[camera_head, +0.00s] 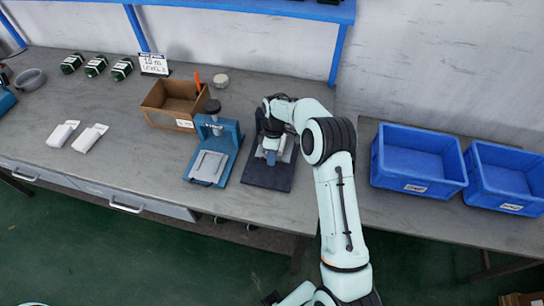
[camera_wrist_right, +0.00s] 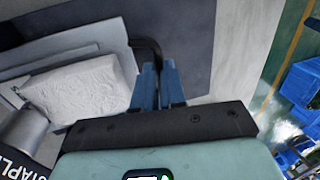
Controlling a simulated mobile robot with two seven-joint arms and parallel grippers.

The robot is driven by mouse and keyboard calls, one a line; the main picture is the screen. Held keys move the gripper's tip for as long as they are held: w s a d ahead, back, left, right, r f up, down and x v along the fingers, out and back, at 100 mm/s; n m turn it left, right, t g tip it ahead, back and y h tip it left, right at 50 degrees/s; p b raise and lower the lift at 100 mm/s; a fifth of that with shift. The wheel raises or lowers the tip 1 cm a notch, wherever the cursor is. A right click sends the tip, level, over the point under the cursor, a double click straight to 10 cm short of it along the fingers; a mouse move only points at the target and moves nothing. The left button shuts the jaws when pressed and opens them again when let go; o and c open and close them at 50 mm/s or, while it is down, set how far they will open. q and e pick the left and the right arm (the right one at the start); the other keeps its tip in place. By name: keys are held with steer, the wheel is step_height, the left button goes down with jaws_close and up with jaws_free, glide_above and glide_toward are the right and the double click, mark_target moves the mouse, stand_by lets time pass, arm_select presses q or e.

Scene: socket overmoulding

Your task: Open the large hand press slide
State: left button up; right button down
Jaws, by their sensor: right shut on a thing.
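The large hand press (camera_head: 267,177) has a dark base and stands right of a smaller blue press. My right arm covers much of its upper part in the head view. In the right wrist view its grey metal slide (camera_wrist_right: 42,62) carries a whitish block (camera_wrist_right: 85,86). A black bent handle (camera_wrist_right: 146,46) shows at the slide's right side. My right gripper (camera_wrist_right: 152,72) has its blue fingers shut on this handle. It also shows low over the press in the head view (camera_head: 271,157). My left gripper is out of view.
The blue press (camera_head: 229,168) stands close on the left. A cardboard box (camera_head: 160,116) is behind it. Two blue crates (camera_head: 416,188) (camera_head: 500,202) stand at the right. White parts (camera_head: 62,134) lie at the left. The bench left of the blue press is partly clear.

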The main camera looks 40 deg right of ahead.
stand_by(0.6)
steer(key=shift+s+a+f, duration=0.1)
steer(key=shift+a, duration=0.05)
steer(key=s+a+b, duration=0.2)
steer(key=b, duration=0.1)
steer(key=shift+a+f, duration=0.2)
steer(key=shift+f, duration=0.1)
steer(key=s+a+b, duration=0.1)
steer(key=a, duration=0.1)
steer(key=s+a+b, duration=0.1)
steer(key=s+a, duration=0.1)
steer(key=s+a+b, duration=0.1)
steer(key=s+a, duration=0.1)
steer(key=shift+a+r, duration=0.15)
steer(key=shift+r, duration=0.15)
steer(key=shift+s+a, duration=0.35)
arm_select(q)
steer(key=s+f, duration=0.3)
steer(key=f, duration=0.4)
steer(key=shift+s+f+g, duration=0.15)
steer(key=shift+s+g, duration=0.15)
arm_select(e)
steer(key=c, duration=1.2)
jaws_free()
